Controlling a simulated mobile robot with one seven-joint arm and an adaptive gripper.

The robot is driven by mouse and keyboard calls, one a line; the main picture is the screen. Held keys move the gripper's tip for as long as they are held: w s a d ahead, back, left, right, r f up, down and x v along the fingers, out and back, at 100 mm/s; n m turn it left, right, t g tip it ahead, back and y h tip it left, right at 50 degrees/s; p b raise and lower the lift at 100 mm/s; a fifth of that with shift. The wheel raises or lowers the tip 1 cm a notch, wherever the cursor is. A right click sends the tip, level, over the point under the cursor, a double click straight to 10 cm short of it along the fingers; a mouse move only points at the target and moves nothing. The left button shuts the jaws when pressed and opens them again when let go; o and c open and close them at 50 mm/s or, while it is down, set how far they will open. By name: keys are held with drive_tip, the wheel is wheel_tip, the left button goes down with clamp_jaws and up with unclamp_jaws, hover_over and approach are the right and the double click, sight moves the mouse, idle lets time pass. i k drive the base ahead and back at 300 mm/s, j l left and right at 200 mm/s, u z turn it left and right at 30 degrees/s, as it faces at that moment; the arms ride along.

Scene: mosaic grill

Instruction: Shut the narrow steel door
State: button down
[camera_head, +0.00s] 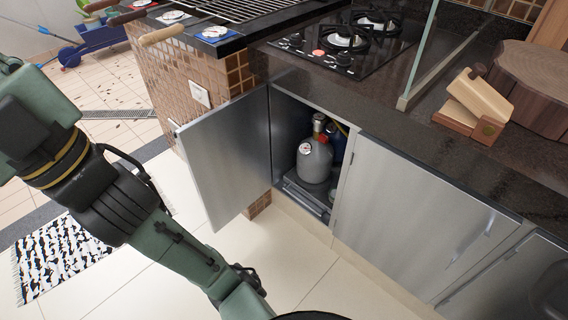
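The narrow steel door (228,155) stands wide open at the left of a cabinet under the counter. Its hinged side meets the cabinet's left edge, and its free edge swings out to the left over the floor. A small handle part shows at the free edge. The open cabinet (285,110) holds a grey gas bottle (314,160). My green arm crosses the left of the view, in front of and left of the door, with a gap between them.
A second steel door (400,215) to the right is shut. A dark counter with a gas hob (345,42) and a grill (235,8) lies above. A patterned rug (60,258) lies at lower left. The tiled floor before the cabinet is clear.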

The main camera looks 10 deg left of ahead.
sight(226, 149)
drive_tip(key=j+z, duration=0.9)
drive_tip(key=j, duration=0.15)
drive_tip(key=j+z, duration=0.15)
drive_tip(key=j, duration=0.25)
drive_tip(key=k+j+z, duration=0.15)
drive_tip(key=j, duration=0.25)
drive_tip(key=j+z, duration=0.15)
drive_tip(key=j, duration=0.25)
drive_tip(key=k+j, duration=0.1)
drive_tip(key=j, duration=0.3)
drive_tip(key=k+j, duration=0.1)
drive_tip(key=j, duration=0.3)
drive_tip(key=k+j, duration=0.15)
drive_tip(key=j, duration=0.25)
drive_tip(key=k+j, duration=0.1)
drive_tip(key=j, duration=0.25)
drive_tip(key=k+j+z, duration=0.1)
drive_tip(key=j, duration=0.3)
drive_tip(key=k+j, duration=0.15)
drive_tip(key=j, duration=0.25)
drive_tip(key=k+j+u, duration=0.2)
drive_tip(key=j+u, duration=0.2)
drive_tip(key=k+j, duration=0.05)
drive_tip(key=j, duration=0.05)
